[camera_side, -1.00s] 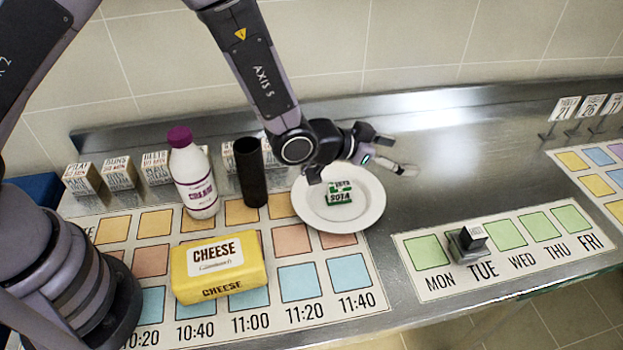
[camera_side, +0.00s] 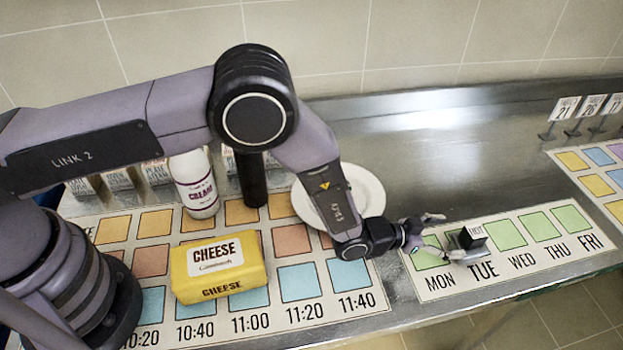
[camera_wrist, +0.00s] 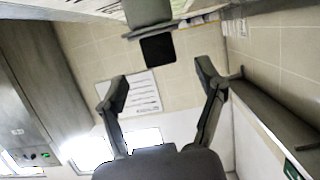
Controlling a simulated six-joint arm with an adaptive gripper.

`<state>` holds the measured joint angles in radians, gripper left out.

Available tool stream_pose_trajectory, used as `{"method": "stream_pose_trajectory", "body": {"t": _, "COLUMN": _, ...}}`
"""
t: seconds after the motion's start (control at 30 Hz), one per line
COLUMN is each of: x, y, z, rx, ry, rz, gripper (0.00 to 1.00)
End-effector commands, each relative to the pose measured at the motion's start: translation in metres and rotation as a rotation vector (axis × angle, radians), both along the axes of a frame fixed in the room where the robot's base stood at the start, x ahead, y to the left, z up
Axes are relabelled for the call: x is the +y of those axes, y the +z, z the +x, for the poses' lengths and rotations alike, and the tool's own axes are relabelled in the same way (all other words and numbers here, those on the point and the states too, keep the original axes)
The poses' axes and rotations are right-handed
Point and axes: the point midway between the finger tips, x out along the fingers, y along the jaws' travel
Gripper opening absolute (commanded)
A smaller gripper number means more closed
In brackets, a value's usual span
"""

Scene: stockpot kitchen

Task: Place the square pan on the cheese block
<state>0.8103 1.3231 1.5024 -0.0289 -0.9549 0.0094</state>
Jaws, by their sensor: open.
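The yellow cheese block (camera_side: 218,268) with a white label lies flat on the time chart in the side view, with nothing on top. No clear square pan shows; the nearest match is a small grey piece (camera_side: 453,243) with a black block (camera_side: 473,237) on the weekday chart by TUE. My gripper (camera_side: 446,236) is open and empty, low over MON, its fingers reaching toward the grey piece from the left. In the wrist view, my open fingers (camera_wrist: 162,88) stand apart, with a grey piece (camera_wrist: 148,14) and a black square (camera_wrist: 158,49) beyond them. Contact cannot be told.
A white plate (camera_side: 367,190) sits behind my forearm. A cream bottle (camera_side: 194,186) and a dark cylinder (camera_side: 252,180) stand behind the cheese. Small calendar signs (camera_side: 590,107) stand at the back right. The metal counter (camera_side: 450,150) between is clear.

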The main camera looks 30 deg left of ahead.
Motion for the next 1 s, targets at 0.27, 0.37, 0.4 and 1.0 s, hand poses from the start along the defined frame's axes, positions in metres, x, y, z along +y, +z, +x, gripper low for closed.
{"method": "stream_pose_trajectory", "body": {"t": 0.27, "x": -0.019, "y": -0.013, "z": 0.018, "rx": -0.001, "ry": 0.000, "rz": -0.001, "gripper": 0.70}}
{"method": "stream_pose_trajectory", "body": {"t": 0.37, "x": -0.027, "y": -0.016, "z": 0.026, "rx": -0.002, "ry": 0.001, "rz": -0.001, "gripper": 0.70}}
{"method": "stream_pose_trajectory", "body": {"t": 0.4, "x": -0.030, "y": -0.017, "z": 0.029, "rx": -0.002, "ry": 0.001, "rz": -0.001, "gripper": 0.70}}
{"method": "stream_pose_trajectory", "body": {"t": 1.0, "x": -0.035, "y": -0.019, "z": 0.034, "rx": 0.000, "ry": 0.001, "rz": 0.000, "gripper": 0.41}}
